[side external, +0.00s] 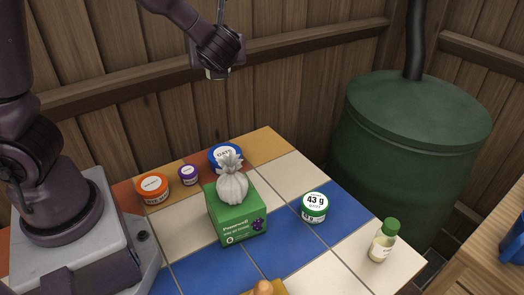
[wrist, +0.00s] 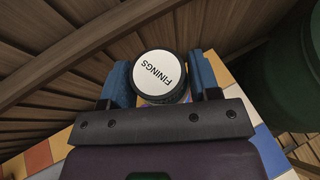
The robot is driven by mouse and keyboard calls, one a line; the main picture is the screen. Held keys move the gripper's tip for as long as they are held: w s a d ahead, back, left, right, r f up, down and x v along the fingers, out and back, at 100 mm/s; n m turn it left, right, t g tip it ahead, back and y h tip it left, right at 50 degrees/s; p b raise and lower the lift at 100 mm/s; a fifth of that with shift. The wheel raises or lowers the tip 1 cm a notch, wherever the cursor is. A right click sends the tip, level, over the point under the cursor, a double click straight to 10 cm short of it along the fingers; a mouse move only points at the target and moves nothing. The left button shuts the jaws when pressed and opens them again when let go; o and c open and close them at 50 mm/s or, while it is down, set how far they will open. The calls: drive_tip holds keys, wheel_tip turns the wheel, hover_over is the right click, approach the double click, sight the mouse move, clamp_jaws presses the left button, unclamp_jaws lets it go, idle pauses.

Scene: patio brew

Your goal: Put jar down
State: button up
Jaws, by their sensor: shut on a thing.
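The jar (wrist: 158,78) has a dark lid with a white label reading FININGS. In the wrist view it sits between the two blue fingers of my gripper (wrist: 161,86), which is shut on it. In the side external view my gripper (side external: 217,66) is high above the far part of the tiled table (side external: 284,173), in front of the wooden wall. There the jar is small and mostly hidden by the gripper.
On the table stand an orange tub (side external: 153,188), a purple-lidded jar (side external: 188,175), a blue-lidded OATS tub (side external: 226,155), a green box (side external: 238,220) topped by a grey tied bag (side external: 232,187), a green-white 43 g tub (side external: 314,207) and a green-capped bottle (side external: 382,245). A green barrel (side external: 405,150) stands beyond.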

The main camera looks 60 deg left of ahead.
wheel_tip(320, 180, down, 15)
drive_tip(key=w+a+f, duration=0.1)
drive_tip(key=w+f, duration=0.2)
drive_tip(key=w, duration=0.1)
drive_tip(key=w+a+f, duration=0.1)
drive_tip(key=w+f, duration=0.2)
drive_tip(key=w, duration=0.1)
drive_tip(key=w+a+f, duration=0.1)
drive_tip(key=w+f, duration=0.2)
drive_tip(key=w, duration=0.2)
drive_tip(key=shift+a+f, duration=0.3)
drive_tip(key=shift+a, duration=0.1)
drive_tip(key=shift+w+f, duration=0.2)
drive_tip(key=shift+f, duration=1.55)
drive_tip(key=shift+f, duration=0.15)
drive_tip(key=o, duration=1)
